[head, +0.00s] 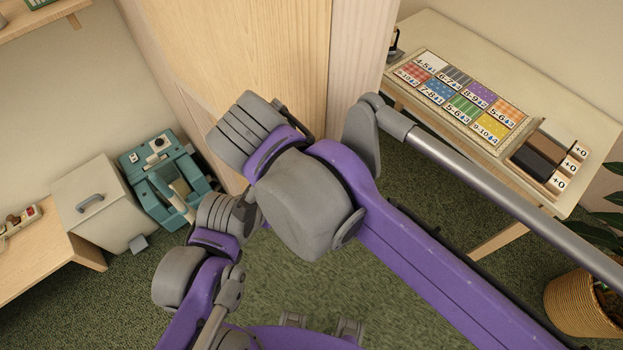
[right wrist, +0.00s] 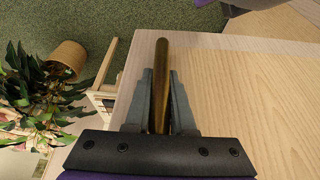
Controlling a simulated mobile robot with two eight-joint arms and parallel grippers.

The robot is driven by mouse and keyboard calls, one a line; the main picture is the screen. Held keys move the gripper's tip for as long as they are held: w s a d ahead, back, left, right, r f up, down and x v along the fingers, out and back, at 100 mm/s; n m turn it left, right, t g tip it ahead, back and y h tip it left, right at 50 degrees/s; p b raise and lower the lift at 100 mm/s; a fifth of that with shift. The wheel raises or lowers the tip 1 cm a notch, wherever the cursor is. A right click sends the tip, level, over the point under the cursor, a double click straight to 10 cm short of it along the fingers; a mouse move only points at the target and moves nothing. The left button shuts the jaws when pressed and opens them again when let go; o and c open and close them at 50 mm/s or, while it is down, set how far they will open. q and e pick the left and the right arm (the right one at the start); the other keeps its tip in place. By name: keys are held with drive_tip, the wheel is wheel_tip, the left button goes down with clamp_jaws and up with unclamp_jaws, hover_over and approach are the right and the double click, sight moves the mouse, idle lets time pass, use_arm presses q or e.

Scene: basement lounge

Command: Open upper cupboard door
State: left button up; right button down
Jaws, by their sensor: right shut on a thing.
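The tall pale-wood cupboard's door (head: 245,50) fills the upper middle of the head view, and it shows as a wooden panel (right wrist: 245,90) in the right wrist view. No gap shows along its edge. A brass-coloured bar handle (right wrist: 162,75) stands off the panel. My right gripper (right wrist: 160,100) is shut on the handle, one grey finger on each side of it. In the head view my own right arm hides most of this grip. My left arm is folded low at the left of the head view; its fingers do not show.
A table (head: 480,25) with a card mat (head: 460,97) stands to the right, near a potted plant (head: 578,305). At left are a teal machine (head: 160,185), a lidded bin (head: 95,205) and a low wooden bench (head: 40,255). Green carpet is clear between.

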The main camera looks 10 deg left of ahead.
drive_tip(key=c, duration=0.8)
unclamp_jaws()
drive_tip(key=shift+s+d, duration=0.1)
drive_tip(key=shift+o, duration=0.2)
drive_tip(key=v, duration=1)
drive_tip(key=shift+r, duration=0.4)
drive_tip(key=shift+s+f, duration=0.1)
drive_tip(key=shift+s, duration=0.05)
